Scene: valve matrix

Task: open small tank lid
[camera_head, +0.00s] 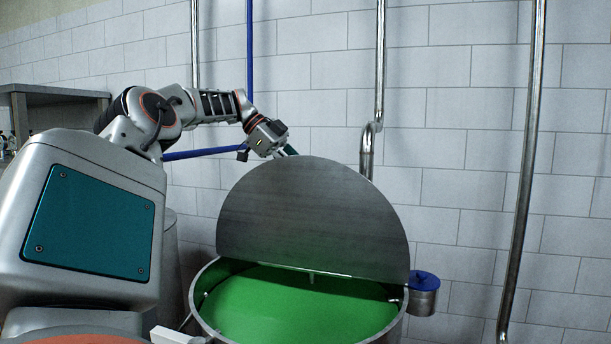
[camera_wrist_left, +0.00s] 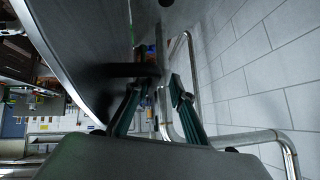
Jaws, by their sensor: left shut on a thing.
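The small tank (camera_head: 196,294) stands in the lower middle of the head view with green contents (camera_head: 270,300). Its grey half-round lid (camera_head: 310,215) is raised steeply on a hinge line across the tank's middle. My left gripper (camera_head: 288,150) is at the lid's upper edge, partly hidden behind it. In the left wrist view the lid (camera_wrist_left: 75,45) fills the upper left, and a dark bar reaches from it toward the fingers of my left gripper (camera_wrist_left: 153,105). The gripper is shut on the lid, seemingly at this bar; the exact contact is hard to see. My right gripper is out of view.
Metal pipes (camera_head: 526,170) and a blue pipe (camera_head: 250,55) run along the tiled wall (camera_head: 460,190) behind the tank. A small blue-topped fitting (camera_head: 424,281) sits at the tank's right. A grey table (camera_head: 55,95) stands at the far left.

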